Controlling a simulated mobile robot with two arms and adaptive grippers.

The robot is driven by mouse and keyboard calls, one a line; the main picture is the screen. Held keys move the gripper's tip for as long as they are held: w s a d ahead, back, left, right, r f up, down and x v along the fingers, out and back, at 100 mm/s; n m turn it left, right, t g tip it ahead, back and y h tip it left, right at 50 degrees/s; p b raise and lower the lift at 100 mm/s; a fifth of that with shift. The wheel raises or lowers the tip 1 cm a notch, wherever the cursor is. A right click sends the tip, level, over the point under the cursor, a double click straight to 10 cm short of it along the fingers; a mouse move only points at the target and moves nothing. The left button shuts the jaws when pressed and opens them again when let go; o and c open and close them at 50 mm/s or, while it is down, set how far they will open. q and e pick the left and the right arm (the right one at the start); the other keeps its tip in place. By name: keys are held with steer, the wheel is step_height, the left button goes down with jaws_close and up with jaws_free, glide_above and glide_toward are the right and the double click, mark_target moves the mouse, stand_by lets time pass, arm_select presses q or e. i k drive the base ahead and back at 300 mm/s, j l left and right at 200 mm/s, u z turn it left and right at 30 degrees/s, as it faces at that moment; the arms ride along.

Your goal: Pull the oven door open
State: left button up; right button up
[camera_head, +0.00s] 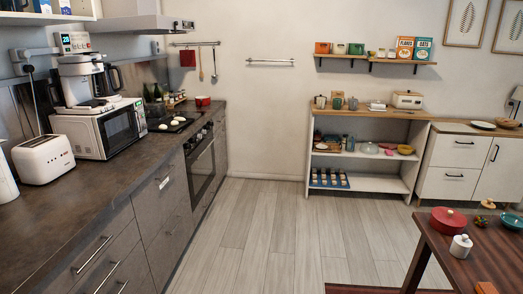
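The oven (202,162) is built into the grey cabinet run on the left. Its dark glass door is seen at a steep angle and looks shut. The oven handle (199,146) runs along the top of the door, below the control panel. A hob (172,122) with a few pale round items lies on the counter above the oven. Neither of my grippers shows in the head view.
The floor (270,225) in front of the oven is clear. A counter (95,195) with drawers runs along the left, bearing a microwave (122,129) and a toaster (43,159). A dark wooden table (480,250) stands at lower right. Open shelves (365,180) stand at the back wall.

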mark_target(200, 162)
steer(key=i, duration=1.8)
steer(key=l+z, duration=0.05)
steer(key=l, duration=0.1)
